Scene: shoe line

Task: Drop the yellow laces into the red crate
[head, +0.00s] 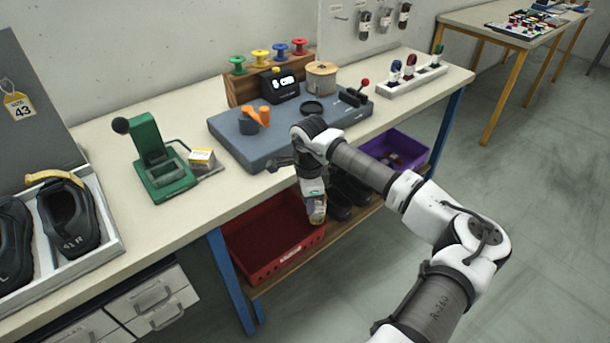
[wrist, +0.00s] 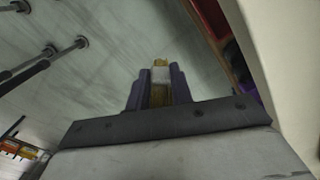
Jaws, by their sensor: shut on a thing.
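The yellow laces (wrist: 160,90), a bundle with a white band, are between the two dark fingers of my gripper (wrist: 158,84) in the wrist view. In the head view my gripper (head: 317,214) points down in front of the bench, shut on the laces, which show only as a small yellowish patch. The red crate (head: 290,263) is on the low shelf under the bench, and its inside looks bare where I can see it. My gripper appears near the crate's right end in the head view. The wrist view shows floor behind the laces, with the red crate (wrist: 211,18) off to the upper right.
Dark shoes (head: 350,190) are on the low shelf right of the red crate, partly behind my arm. A purple crate (head: 412,150) is farther right. The bench top (head: 205,225) overhangs the shelf, and a blue leg (head: 230,285) stands at the crate's left. Floor in front is clear.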

